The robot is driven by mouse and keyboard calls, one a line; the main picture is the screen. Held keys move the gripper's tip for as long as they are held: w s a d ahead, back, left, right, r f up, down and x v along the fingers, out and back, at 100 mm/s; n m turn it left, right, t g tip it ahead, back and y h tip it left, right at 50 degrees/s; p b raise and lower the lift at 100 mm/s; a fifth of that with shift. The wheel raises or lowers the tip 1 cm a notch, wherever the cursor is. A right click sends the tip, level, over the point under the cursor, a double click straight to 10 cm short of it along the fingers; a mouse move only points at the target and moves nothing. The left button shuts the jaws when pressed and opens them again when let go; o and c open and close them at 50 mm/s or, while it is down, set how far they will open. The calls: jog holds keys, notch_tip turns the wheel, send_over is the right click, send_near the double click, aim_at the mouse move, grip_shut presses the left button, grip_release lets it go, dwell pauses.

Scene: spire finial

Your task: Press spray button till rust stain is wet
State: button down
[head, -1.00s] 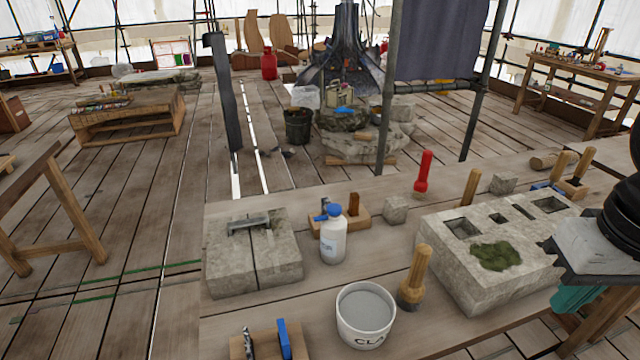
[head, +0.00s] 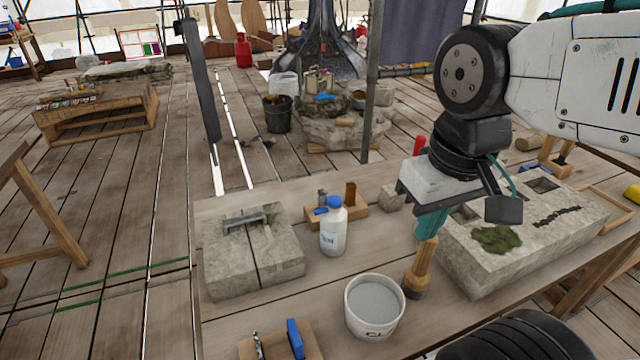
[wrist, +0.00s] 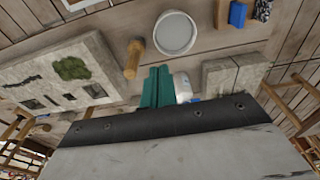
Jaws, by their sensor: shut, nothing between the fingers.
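The white spray bottle (head: 333,235) with a blue top (head: 333,203) stands upright on the bench, right of a grey stone block (head: 235,265) with a metal cramp (head: 246,219) on top. In the wrist view the bottle (wrist: 183,90) is partly hidden by my fingers. I cannot make out a rust stain for certain. My gripper (head: 430,224), with teal fingers, is shut and empty. It appears right of the bottle, apart from it, above the wooden-handled tool. In the wrist view the closed fingertips (wrist: 159,72) point toward the bench.
A white bucket (head: 372,330) stands in front of the bottle. A wooden-handled tool (head: 420,262) stands upright beside it. A long stone block (head: 470,262) with green moss (head: 495,239) lies to the right. A small wooden rack (head: 350,212) is behind the bottle.

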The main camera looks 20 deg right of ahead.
notch_tip(320, 180, up, 5)
jog(key=n+g, duration=0.1)
jog(key=n, duration=1.7)
send_over(335, 198)
notch_tip(335, 198, down, 14)
jog(key=shift+f, duration=0.1)
